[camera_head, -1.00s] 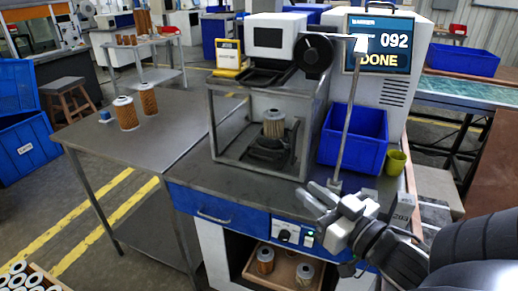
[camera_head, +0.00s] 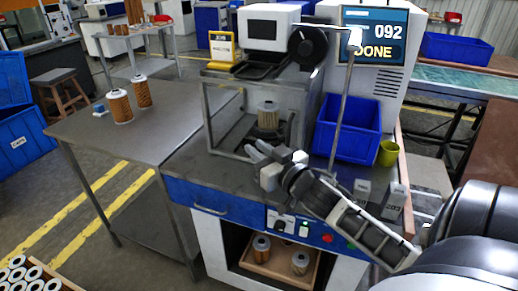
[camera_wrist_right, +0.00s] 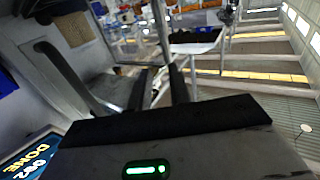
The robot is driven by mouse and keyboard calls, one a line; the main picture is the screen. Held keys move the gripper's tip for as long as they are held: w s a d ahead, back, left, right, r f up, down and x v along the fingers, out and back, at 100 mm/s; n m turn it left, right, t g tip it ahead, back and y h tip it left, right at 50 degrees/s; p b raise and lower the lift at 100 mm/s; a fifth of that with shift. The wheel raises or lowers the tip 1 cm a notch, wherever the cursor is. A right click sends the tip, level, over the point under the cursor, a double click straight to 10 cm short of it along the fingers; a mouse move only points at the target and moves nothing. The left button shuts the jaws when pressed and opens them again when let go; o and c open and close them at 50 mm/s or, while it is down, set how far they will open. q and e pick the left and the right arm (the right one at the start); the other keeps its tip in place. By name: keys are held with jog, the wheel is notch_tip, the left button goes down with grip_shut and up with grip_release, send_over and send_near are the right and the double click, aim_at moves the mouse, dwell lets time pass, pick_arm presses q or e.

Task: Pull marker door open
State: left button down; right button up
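The marker (camera_head: 215,105) stands on the workbench, with a grey metal frame around its work space. Its front looks like a clear door or an open frame; I cannot tell which. A filter cartridge (camera_head: 268,114) stands upright on the dark fixture inside. The screen (camera_head: 374,38) reads 092 and DONE. My right gripper (camera_head: 254,160) is in front of the frame's lower right part, fingers apart with nothing visible between them. In the right wrist view, the dark fingers (camera_wrist_right: 160,88) show a gap, and a grey bar (camera_wrist_right: 68,75) lies left of them. My left gripper is out of view.
A thin pole (camera_head: 344,105) rises behind my right gripper. Two filters (camera_head: 119,106) stand on the left table. A tray of filters (camera_head: 280,268) sits on the shelf below.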

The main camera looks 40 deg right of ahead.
grip_shut()
dwell(0.5)
dwell(0.9)
grip_release()
jog(key=s+a+b, duration=0.1)
jog(key=s, duration=1.5)
jog(key=shift+a, duration=0.15)
jog(key=shift+w, duration=0.1)
